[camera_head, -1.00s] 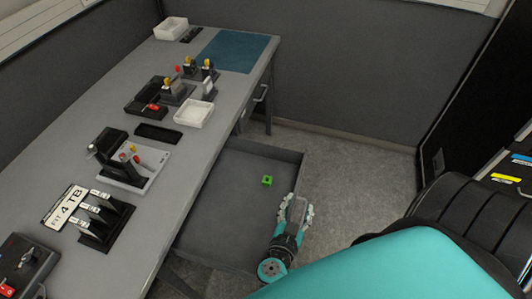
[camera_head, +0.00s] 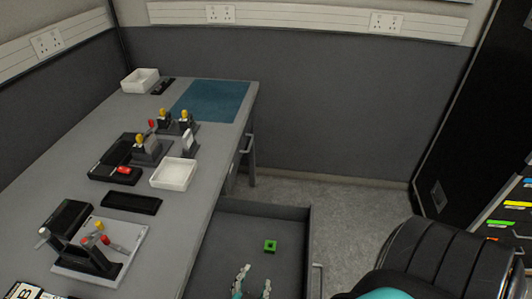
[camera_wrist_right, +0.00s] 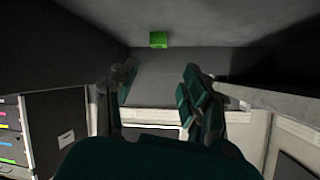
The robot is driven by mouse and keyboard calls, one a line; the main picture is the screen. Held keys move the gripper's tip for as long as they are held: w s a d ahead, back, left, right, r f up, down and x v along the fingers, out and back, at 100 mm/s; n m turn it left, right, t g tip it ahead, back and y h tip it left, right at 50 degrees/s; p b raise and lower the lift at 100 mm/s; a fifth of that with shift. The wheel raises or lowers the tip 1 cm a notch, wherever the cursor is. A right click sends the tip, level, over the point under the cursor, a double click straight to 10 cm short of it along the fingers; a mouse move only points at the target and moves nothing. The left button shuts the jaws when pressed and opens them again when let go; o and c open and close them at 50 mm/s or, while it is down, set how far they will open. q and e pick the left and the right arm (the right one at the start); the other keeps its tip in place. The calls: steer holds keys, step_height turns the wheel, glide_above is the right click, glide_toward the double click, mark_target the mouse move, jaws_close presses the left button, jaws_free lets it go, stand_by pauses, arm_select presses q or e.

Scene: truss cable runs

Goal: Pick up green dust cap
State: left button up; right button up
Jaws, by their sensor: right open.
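The green dust cap (camera_head: 270,246) is a small green block lying on the grey floor of the open drawer (camera_head: 230,260). It also shows at the top of the right wrist view (camera_wrist_right: 158,40), beyond the fingertips. My right gripper (camera_head: 254,284) is at the bottom of the head view, over the drawer and on the near side of the cap. Its fingers are apart and empty, with a gap also visible in the right wrist view (camera_wrist_right: 158,82). The gripper does not touch the cap. My left gripper is out of view.
The grey desk (camera_head: 190,215) stands left of the drawer with several connector fixtures on it. A white tray (camera_head: 174,174) sits near its right edge. The drawer walls surround the cap. A dark chair-like form (camera_head: 425,255) stands at the right.

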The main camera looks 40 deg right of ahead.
glide_toward(272, 245)
steer(key=x, duration=0.2)
steer(key=shift+w+d+f, duration=0.15)
steer(key=shift+w+f, duration=0.1)
steer(key=shift+w, duration=0.05)
steer(key=shift+x, duration=2.75)
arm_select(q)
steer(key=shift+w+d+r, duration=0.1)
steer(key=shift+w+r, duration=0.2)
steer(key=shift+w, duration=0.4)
arm_select(e)
steer(key=shift+s+r, duration=0.1)
steer(key=shift+r, duration=0.05)
steer(key=shift+c, duration=0.2)
steer(key=c, duration=0.5)
